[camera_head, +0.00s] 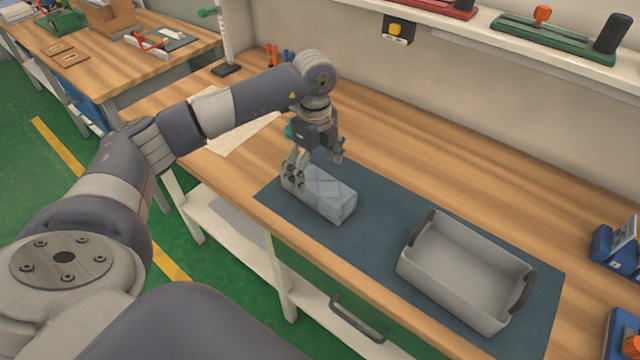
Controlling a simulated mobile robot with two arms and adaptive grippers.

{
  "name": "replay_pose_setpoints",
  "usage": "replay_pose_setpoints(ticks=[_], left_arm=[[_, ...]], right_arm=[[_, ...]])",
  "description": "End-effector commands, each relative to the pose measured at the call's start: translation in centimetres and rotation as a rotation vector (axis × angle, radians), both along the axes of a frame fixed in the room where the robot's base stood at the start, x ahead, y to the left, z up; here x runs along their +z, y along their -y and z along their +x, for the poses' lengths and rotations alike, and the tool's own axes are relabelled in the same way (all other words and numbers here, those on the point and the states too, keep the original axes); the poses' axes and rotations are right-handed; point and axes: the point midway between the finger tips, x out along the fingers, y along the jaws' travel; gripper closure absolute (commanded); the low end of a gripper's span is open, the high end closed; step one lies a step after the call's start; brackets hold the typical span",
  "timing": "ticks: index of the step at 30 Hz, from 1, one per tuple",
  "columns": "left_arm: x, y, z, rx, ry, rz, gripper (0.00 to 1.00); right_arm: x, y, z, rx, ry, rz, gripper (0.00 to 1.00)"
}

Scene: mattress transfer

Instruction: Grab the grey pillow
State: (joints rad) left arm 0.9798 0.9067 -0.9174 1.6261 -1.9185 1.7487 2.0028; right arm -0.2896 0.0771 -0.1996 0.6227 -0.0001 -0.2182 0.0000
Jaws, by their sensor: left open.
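The grey pillow (328,196) is a light grey, box-like block lying on a dark blue mat (375,238) on the wooden workbench. My left gripper (316,170) points down over the pillow's far left end. Its fingers are open, one near the pillow's left side and the other beyond its back edge. I cannot tell whether the fingers touch the pillow. My right gripper is not in view.
An empty grey bin (466,270) with dark handles stands on the mat to the right. Blue holders (618,245) sit at the bench's right edge. A shelf (480,32) with tools runs along the back wall. Bare bench lies behind the mat.

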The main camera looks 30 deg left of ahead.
Motion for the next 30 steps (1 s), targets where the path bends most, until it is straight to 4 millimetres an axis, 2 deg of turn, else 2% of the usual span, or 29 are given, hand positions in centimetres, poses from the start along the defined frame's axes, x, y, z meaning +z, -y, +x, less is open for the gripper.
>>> replay_pose_setpoints(ticks=[1,3,7,10,13,18,25,26,30], left_arm=[[-0.6,0.0,-0.1,0.0,-0.003,-0.001,0.08],[-1.3,0.1,0.0,-0.001,-0.002,-0.002,0.08],[-2.1,0.1,0.1,-0.001,-0.001,-0.002,0.08],[-3.3,0.1,0.2,-0.001,-0.003,-0.003,0.08],[-4.9,0.2,0.4,-0.001,-0.004,-0.001,0.08],[-6.8,0.1,0.4,-0.001,-0.001,-0.001,0.08],[-7.0,0.2,0.5,-0.002,0.001,-0.001,0.08],[-7.0,0.2,0.5,-0.002,0.001,-0.002,0.11],[-7.0,0.2,0.5,-0.002,0.001,-0.002,0.42]], right_arm=[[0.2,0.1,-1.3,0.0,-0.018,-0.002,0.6],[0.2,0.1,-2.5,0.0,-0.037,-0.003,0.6],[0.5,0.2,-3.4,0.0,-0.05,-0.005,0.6],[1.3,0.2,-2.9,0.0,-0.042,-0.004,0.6],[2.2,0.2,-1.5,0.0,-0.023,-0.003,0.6],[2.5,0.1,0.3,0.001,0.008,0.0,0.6],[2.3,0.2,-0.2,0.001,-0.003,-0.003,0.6],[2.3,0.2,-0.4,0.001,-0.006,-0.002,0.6],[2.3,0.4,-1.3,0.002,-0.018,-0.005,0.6]])
